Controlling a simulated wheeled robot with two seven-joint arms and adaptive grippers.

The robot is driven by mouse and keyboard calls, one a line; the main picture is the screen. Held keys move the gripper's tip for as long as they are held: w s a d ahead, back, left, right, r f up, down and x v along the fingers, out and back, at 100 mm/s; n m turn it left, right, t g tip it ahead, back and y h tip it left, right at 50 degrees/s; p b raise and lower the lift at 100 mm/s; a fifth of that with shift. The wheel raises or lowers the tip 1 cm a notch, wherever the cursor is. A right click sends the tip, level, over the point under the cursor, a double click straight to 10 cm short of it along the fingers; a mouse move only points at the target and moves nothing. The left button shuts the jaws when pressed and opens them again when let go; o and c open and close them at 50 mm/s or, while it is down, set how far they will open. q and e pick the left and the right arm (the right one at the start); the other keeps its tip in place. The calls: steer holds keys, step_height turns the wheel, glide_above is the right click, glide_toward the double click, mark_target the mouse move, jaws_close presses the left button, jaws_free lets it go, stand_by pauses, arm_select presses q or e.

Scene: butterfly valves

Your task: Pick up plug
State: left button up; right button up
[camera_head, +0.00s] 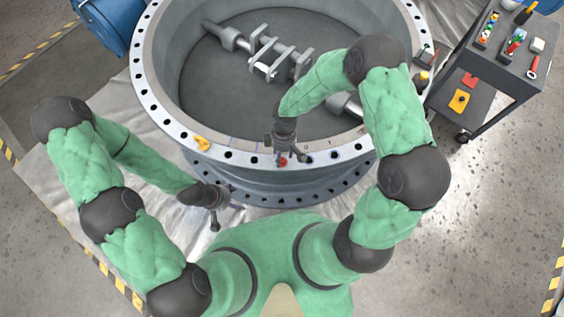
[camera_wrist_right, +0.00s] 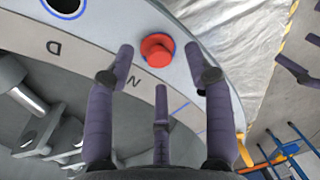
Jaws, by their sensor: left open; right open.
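A red round plug (camera_head: 283,162) sits on the flange (camera_head: 172,124) of the big ring-shaped valve body, on its near side. In the right wrist view the plug (camera_wrist_right: 157,46) lies just beyond and between the fingertips, and nothing is touching it. My right gripper (camera_head: 286,152) is open and empty above the flange at the plug; its three spread fingers also show in the right wrist view (camera_wrist_right: 160,70). My left gripper (camera_head: 216,212) is open and empty outside the ring, to the left of the plug and nearer my body.
A yellow-orange item (camera_head: 202,143) lies on the flange left of the plug. A metal shaft with brackets (camera_head: 262,50) is inside the ring. A grey tool cart (camera_head: 508,62) stands at the right, and a blue barrel (camera_head: 108,22) at the upper left.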

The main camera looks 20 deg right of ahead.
step_height(320, 180, down, 2)
steer(key=shift+s, duration=0.1)
arm_select(q)
steer(key=shift+d+f, duration=0.1)
steer(key=shift+f, duration=0.25)
arm_select(e)
steer(key=c, duration=0.8)
steer(key=shift+r, duration=0.1)
